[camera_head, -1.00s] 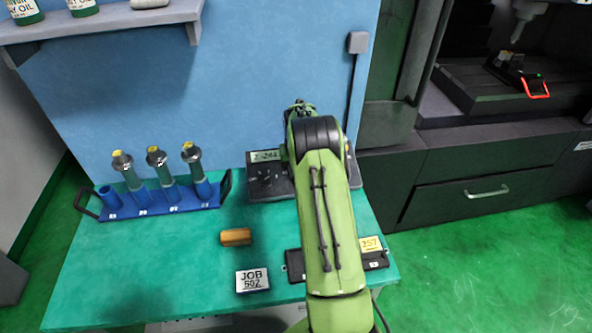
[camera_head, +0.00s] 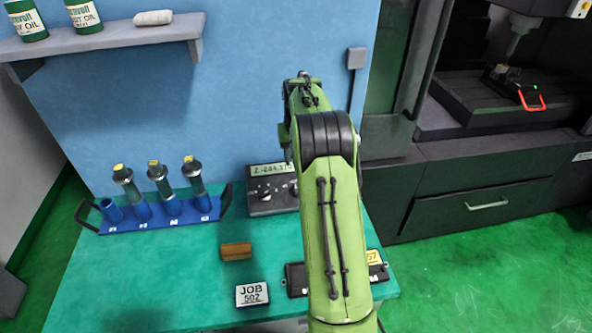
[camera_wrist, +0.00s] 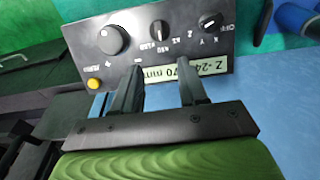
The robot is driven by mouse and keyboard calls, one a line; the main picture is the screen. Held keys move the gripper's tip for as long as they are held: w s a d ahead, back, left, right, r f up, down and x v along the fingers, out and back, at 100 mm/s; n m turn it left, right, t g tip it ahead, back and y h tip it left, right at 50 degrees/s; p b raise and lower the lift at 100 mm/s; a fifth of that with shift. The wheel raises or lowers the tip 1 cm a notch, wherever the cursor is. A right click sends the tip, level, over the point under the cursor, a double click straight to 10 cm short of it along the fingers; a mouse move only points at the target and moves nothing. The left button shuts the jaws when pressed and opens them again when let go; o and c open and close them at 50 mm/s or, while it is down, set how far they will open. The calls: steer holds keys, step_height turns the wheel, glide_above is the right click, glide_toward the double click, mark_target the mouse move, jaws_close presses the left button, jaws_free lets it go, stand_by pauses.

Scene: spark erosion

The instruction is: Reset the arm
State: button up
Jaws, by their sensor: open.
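My green arm (camera_head: 336,210) rises over the right part of the green bench in the head view, and its far end hides my gripper there. In the wrist view my gripper (camera_wrist: 158,85) shows two dark fingers, apart and with nothing between them. Beyond the fingers is a dark control box (camera_wrist: 150,35) with knobs, a yellow button and a display reading Z. The same control box (camera_head: 262,197) stands at the back of the bench in the head view, partly hidden by my arm.
A blue rack (camera_head: 165,218) holds several upright cylindrical pieces at the left. A dark tray (camera_head: 296,279) is partly under my arm. A shelf (camera_head: 110,38) hangs above; a machine (camera_head: 480,170) stands right.

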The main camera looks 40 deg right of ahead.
steer(key=shift+s+a+r, duration=0.1)
steer(key=shift+s+r, duration=0.05)
steer(key=shift+r, duration=1.15)
